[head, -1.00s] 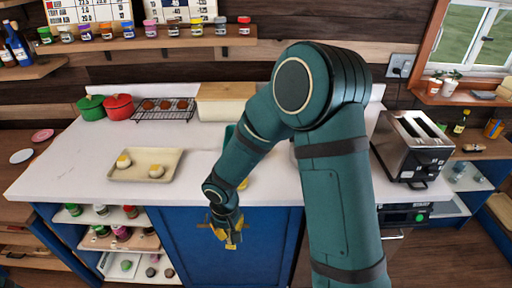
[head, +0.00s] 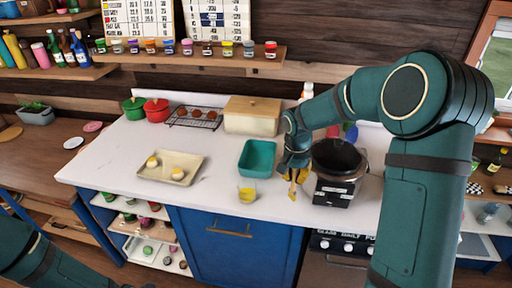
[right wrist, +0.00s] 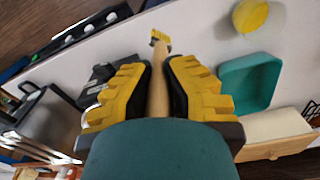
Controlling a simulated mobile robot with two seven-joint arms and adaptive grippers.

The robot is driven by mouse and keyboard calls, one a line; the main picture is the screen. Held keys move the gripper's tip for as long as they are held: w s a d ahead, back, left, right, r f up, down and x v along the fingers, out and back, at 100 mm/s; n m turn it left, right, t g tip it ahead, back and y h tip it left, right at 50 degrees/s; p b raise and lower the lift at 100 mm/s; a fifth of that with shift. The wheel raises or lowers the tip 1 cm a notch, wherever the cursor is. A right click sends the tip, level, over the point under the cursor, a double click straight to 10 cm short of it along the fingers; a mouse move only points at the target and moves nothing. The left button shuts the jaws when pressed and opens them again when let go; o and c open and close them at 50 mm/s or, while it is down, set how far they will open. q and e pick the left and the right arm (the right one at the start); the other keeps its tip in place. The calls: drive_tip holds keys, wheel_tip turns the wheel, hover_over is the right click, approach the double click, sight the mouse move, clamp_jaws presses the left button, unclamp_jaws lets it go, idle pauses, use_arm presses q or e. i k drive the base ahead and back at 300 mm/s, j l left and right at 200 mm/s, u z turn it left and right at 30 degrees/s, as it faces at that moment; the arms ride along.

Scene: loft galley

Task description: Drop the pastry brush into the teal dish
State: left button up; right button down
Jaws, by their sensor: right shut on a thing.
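The pastry brush (right wrist: 158,75) has a pale wooden handle. In the right wrist view it sits between the yellow-and-black fingers of my right gripper (right wrist: 167,88), which is shut on it. Its small head points away from the gripper. In the head view my right gripper (head: 294,184) is over the white counter, just right of the teal dish (head: 257,158). The dish is a rectangular open tray and looks empty; it also shows right of the gripper in the right wrist view (right wrist: 250,82). Part of my left arm shows at the lower left, but its gripper is out of view.
A black-topped cooker (head: 336,172) stands close right of my right gripper. A yellow-filled cup (head: 247,191) is in front of the dish. A wooden-lidded bin (head: 252,115) stands behind it. A beige tray (head: 171,167) lies left, with clear counter between.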

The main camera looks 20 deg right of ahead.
sight(261, 163)
drive_tip(key=i, duration=0.85)
